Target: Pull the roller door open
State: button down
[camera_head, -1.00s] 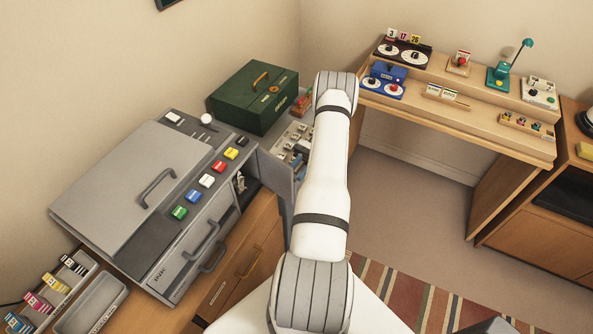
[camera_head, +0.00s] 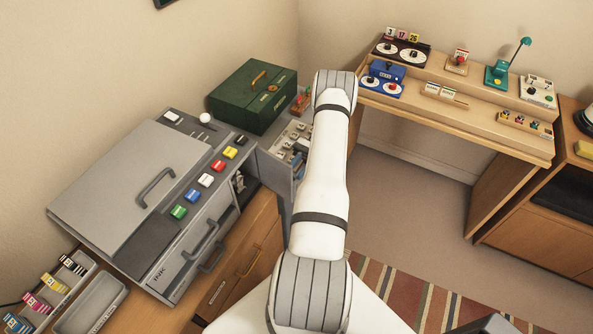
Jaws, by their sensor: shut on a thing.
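A grey printing machine (camera_head: 205,165) stands on the wooden cabinet at the left. At its far right end a grey door panel (camera_head: 276,174) stands out from the body, and mechanical parts (camera_head: 291,141) show behind it. This panel appears to be the roller door, partly open; no label on it is readable. My white arm reaches forward over the floor, and its wrist end is beside the panel's right edge. My gripper is hidden behind the arm, so its fingers and any contact with the door cannot be seen.
A dark green box (camera_head: 252,96) stands behind the machine. The ink door (camera_head: 190,262) with handles is on its front. Ink cartridges (camera_head: 40,302) and a grey tray (camera_head: 92,305) lie at the lower left. A wooden desk (camera_head: 450,115) stands at the right. Open floor lies between.

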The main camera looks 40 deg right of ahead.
jog(key=shift+s+f, duration=0.1)
jog(key=c, duration=1.1)
grip_release()
jog(key=shift+r, duration=0.2)
notch_tip(320, 180, up, 10)
jog(key=p, duration=0.9)
jog(key=shift+f, duration=0.15)
jog(key=shift+c, duration=0.2)
